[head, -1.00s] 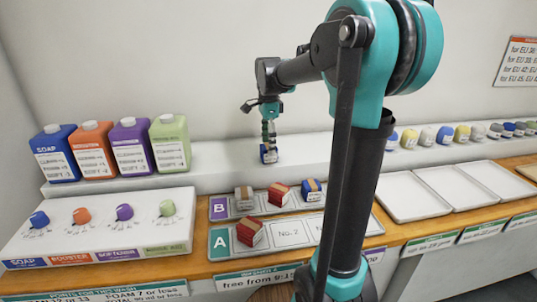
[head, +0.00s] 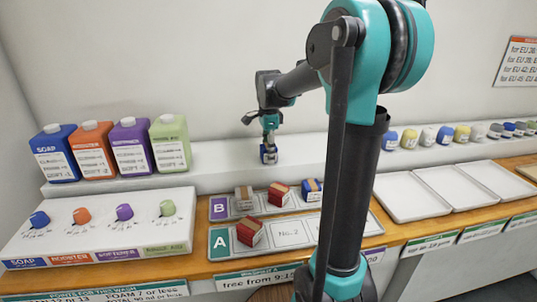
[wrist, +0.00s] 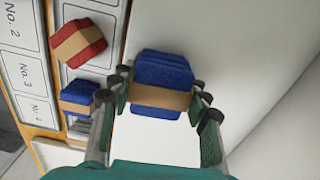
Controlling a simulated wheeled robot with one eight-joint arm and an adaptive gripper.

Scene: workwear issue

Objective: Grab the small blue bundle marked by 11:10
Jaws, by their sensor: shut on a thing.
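My gripper (head: 269,146) is above the white ledge behind the lettered trays. It is shut on a small blue bundle (wrist: 163,86) with a tan band, which also shows at the fingertips in the head view (head: 268,156). In the wrist view the fingers lie on both sides of the bundle. I cannot read a time on it. Another blue bundle (head: 312,190) with a tan band sits at the right on row B; it also shows in the wrist view (wrist: 79,98).
Tray B (head: 219,208) also holds a grey and a red bundle (head: 279,194). Tray A (head: 220,240) holds another red bundle (head: 250,231). Colored bottles (head: 92,149) stand on the left. Empty white trays (head: 416,195) lie at right.

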